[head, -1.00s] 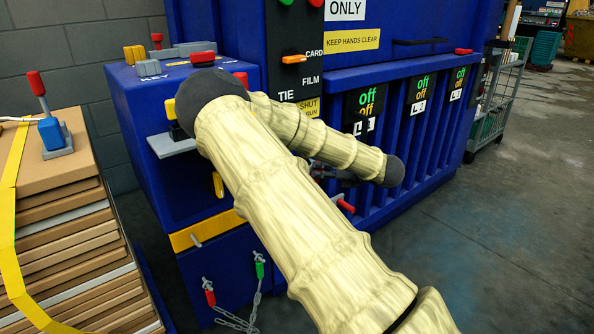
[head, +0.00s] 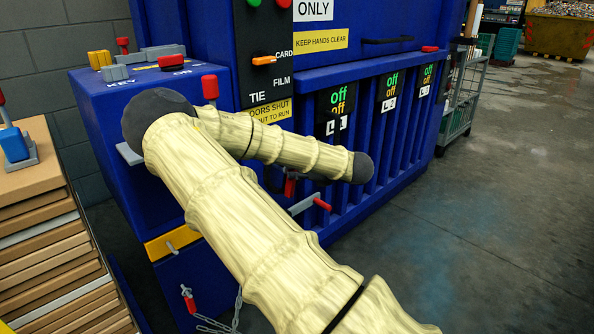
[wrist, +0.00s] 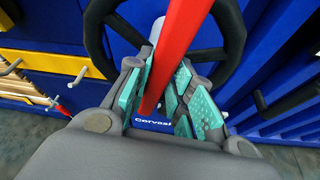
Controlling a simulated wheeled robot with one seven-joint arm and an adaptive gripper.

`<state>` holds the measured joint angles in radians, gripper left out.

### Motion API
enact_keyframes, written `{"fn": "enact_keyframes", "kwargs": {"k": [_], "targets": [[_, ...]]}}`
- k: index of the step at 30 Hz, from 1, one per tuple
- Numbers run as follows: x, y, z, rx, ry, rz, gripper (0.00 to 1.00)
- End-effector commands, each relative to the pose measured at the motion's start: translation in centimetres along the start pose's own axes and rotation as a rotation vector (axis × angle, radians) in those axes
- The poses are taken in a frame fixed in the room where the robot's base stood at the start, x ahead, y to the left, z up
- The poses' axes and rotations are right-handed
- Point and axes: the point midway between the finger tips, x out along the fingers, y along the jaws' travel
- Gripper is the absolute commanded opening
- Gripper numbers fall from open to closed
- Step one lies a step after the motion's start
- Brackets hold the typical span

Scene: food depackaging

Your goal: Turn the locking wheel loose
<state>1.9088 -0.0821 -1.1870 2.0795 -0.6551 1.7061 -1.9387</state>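The locking wheel (wrist: 98,25) shows in the wrist view as a black rim with spokes against the blue machine, at the top beyond my gripper (wrist: 165,85). A red bar (wrist: 178,35) crosses in front of the wheel and runs down between my gripper's teal-padded fingers. The pads stand apart on either side of the bar; I cannot tell whether they press on it. In the head view my arm hides the wheel and the gripper.
The blue machine (head: 225,270) carries a control panel and a row of upright ribs. A grey lever with a red end (head: 322,205) sticks out below my arm. A stack of cardboard (head: 55,235) stands at the left. The floor (head: 490,220) at the right is clear.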

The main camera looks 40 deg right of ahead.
Motion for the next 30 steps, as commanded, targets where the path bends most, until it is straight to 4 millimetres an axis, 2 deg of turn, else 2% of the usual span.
{"fn": "enact_keyframes", "kwargs": {"k": [1, 3, 11, 16, 20, 30], "targets": [[-0.1, -0.1, 0.2, -0.001, -0.002, -0.001, 0.34], [0.0, 0.0, 0.1, 0.0, -0.001, 0.0, 0.43], [0.1, 0.1, -0.1, 0.001, 0.002, 0.002, 0.43], [-0.8, 0.1, -0.1, 0.002, 0.003, 0.0, 0.43], [-2.5, 0.1, -0.1, 0.002, 0.002, 0.0, 0.43], [-8.7, 0.0, -0.1, 0.002, 0.002, -0.001, 0.43]]}}
